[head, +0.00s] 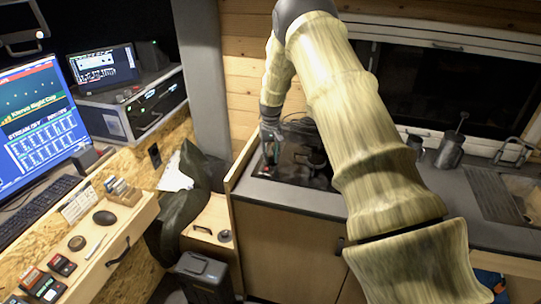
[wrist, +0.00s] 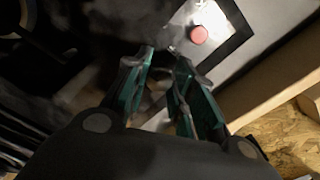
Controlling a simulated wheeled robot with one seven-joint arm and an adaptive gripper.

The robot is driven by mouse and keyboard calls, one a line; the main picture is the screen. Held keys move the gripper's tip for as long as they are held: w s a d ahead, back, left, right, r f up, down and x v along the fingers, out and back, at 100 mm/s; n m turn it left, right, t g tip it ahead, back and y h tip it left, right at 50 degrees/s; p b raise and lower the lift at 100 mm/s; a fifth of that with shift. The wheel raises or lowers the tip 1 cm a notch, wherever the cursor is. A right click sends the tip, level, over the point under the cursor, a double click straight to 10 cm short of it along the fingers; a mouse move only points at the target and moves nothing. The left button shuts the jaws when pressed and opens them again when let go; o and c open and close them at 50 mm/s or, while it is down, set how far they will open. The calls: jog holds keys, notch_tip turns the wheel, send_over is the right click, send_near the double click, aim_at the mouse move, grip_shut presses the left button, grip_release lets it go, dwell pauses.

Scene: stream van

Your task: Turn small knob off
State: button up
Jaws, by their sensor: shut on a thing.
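My gripper (head: 270,154) reaches down to the left front part of the dark cooktop (head: 314,178). In the wrist view its two green-lined fingers (wrist: 168,60) come close together at their tips. They are shut on what seems to be the small knob, which is mostly hidden between and behind the fingertips, so its turned position cannot be told. A round red button or knob (wrist: 199,35) stands on a light panel with a dark border, just right of the fingertips and apart from them.
A wooden side panel (head: 240,165) edges the counter at the left, close to my gripper. A pan or kettle-like dark item (head: 312,155) stands on the cooktop. A metal mug (head: 449,151) and the sink (head: 493,194) are at the right. My arm covers the middle of the counter.

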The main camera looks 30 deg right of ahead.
jog(key=shift+w+d+f, duration=0.15)
jog(key=shift+f, duration=0.05)
grip_shut()
jog(key=shift+m, duration=0.3)
jog(key=shift+f+m+b, duration=0.1)
jog(key=shift+m+b, duration=0.4)
jog(key=shift+m, duration=0.4)
jog(key=m+b, duration=0.1)
jog(key=m, duration=0.9)
jog(key=shift+m+b, duration=0.35)
jog(key=shift+m, duration=0.05)
jog(key=m, duration=0.4)
jog(key=shift+s+f+m, duration=0.1)
jog(key=shift+s+m, duration=0.1)
jog(key=shift+m, duration=0.1)
jog(key=shift+d, duration=0.1)
